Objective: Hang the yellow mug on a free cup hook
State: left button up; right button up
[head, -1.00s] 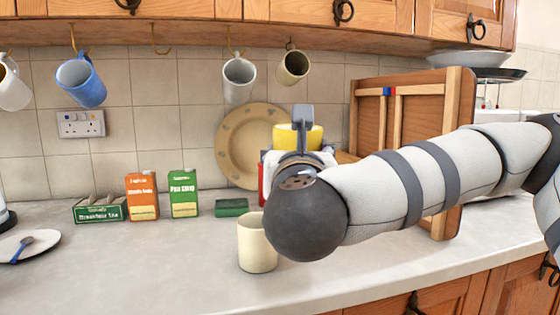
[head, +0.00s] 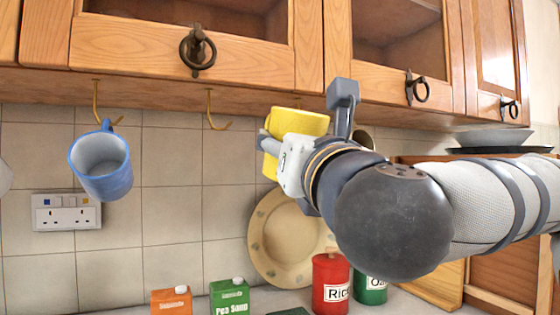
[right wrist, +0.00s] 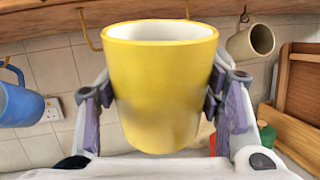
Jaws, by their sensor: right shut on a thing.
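The yellow mug (head: 303,121) is held up just under the cabinet, mouth upward. My right gripper (head: 287,147) is shut on it; in the right wrist view the fingers press both sides of the yellow mug (right wrist: 158,90). Its handle does not show. A bare brass cup hook (head: 215,112) hangs left of the mug in the head view; it also shows in the right wrist view (right wrist: 90,32), apart from the mug. The blue mug (head: 102,166) hangs on the hook further left. Another hook shows partly behind the yellow mug. My left gripper is out of view.
The cabinet's underside (head: 150,92) is close above the mug. A tan mug (right wrist: 251,39) hangs to the right in the right wrist view. A round plate (head: 275,240) leans on the tiles. A red rice tin (head: 331,283) and cartons stand on the counter below.

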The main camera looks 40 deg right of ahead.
jog(key=shift+w+d+r, duration=0.25)
jog(key=shift+w+d, duration=0.05)
jog(key=shift+w, duration=0.2)
jog(key=shift+w+d+r, duration=0.5)
jog(key=shift+w+d, duration=0.25)
jog(key=shift+w, duration=3.45)
jog(key=w+a+f, duration=0.1)
jog(key=a, duration=0.5)
jog(key=shift+w+f, duration=0.2)
jog(key=shift+f, duration=0.05)
jog(key=o, duration=1.5)
jog(key=shift+s+f, duration=0.1)
